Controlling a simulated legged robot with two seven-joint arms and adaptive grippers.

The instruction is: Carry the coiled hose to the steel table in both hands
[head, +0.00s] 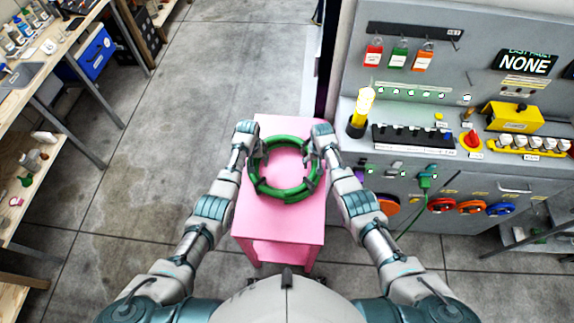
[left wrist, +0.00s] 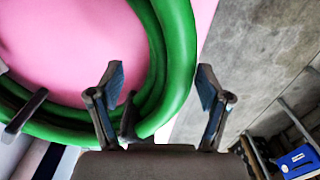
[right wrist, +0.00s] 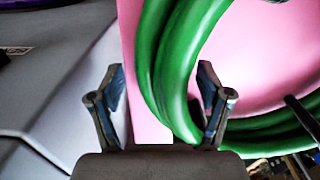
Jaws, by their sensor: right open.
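The green coiled hose (head: 287,194) lies flat as a ring with dark straps on the pink cart top (head: 277,224). My left gripper (head: 253,148) is at the coil's far left side. In the left wrist view the open left fingers (left wrist: 160,76) stand on either side of the hose (left wrist: 176,50). My right gripper (head: 316,148) is at the far right side. In the right wrist view the open right fingers (right wrist: 160,74) have the hose (right wrist: 172,75) between them, nearer the right finger. I cannot make out a steel table for certain.
A grey control panel (head: 360,105) with switches, padlocks and coloured knobs stands close on the cart's right. Wooden benches with bottles and a blue box (head: 92,55) line the left. The concrete floor (head: 195,100) between the benches and cart is clear.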

